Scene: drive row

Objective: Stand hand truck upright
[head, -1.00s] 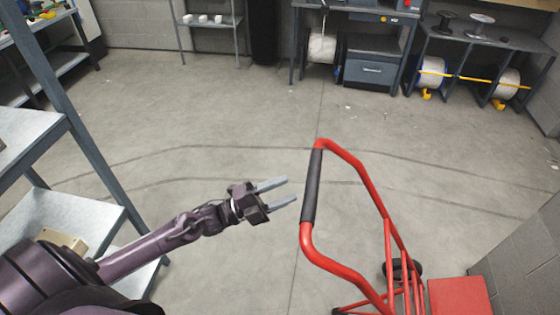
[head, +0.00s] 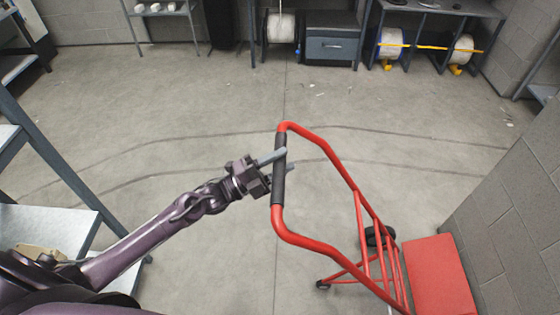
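The red hand truck (head: 340,172) leans back at a tilt. Its frame slopes from the handle down to a black wheel (head: 379,236) and a small caster on the floor. A flat red plate (head: 438,275) is at its lower right end, near the wall. The black handle grip (head: 279,185) is at the left end of the frame. My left gripper (head: 288,160) is at the upper part of this grip, with one finger in front and the other partly hidden behind it. Its fingers are still spread, and I cannot tell whether they touch the grip. My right gripper is not in view.
A grey block wall (head: 520,200) stands close on the right. A metal shelf (head: 60,225) is at the left beside my arm. A workbench with a drawer unit (head: 331,45) and spool racks line the back. The floor between is clear.

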